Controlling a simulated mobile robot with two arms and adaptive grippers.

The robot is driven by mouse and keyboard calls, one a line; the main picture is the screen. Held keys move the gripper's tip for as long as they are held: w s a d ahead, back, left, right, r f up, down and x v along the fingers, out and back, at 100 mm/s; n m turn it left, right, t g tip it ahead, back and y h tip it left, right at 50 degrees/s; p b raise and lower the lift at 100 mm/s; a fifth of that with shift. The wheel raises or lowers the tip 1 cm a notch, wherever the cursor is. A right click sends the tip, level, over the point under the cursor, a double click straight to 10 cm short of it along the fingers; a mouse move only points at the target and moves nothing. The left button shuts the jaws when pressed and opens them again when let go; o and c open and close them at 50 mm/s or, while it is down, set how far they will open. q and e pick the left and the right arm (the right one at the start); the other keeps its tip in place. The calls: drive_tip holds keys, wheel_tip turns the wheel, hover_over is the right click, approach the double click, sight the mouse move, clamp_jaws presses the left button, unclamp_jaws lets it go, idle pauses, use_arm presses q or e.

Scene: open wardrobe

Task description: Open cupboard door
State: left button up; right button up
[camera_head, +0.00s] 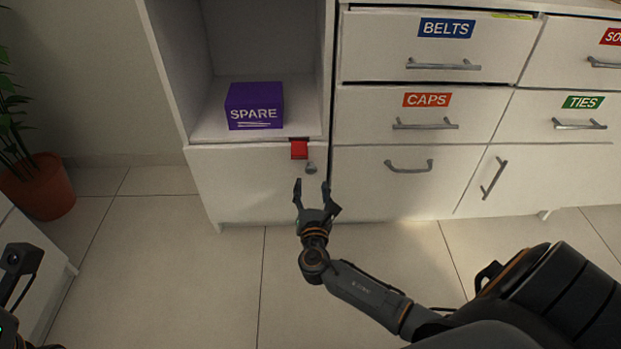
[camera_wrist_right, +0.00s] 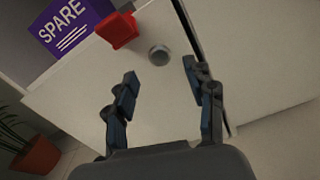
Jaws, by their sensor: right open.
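The white cupboard door (camera_head: 245,182) sits below the open shelf and looks shut. It has a small round grey knob (camera_head: 311,168) near its upper right corner. A red block-like piece (camera_head: 299,149) is at the door's top edge, left of the knob. My right gripper (camera_head: 312,186) is open and empty just below the knob in the head view. In the right wrist view the knob (camera_wrist_right: 159,55) lies beyond and between the two fingertips, not touched. At the left edge of the head view a dark part of my left arm shows; its fingers cannot be made out clearly.
A purple SPARE box (camera_head: 254,106) stands on the open shelf (camera_head: 208,130). Drawers marked BELTS (camera_head: 440,62), CAPS (camera_head: 421,128) and TIES (camera_head: 580,128) are to the right. A potted plant (camera_head: 40,188) stands at the left. The tiled floor before the door is clear.

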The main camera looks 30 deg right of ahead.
sight(311, 172)
drive_tip(key=b+x, duration=0.2)
drive_tip(key=x, duration=0.4)
drive_tip(key=shift+w, duration=0.15)
drive_tip(key=shift+c, duration=0.2)
clamp_jaws()
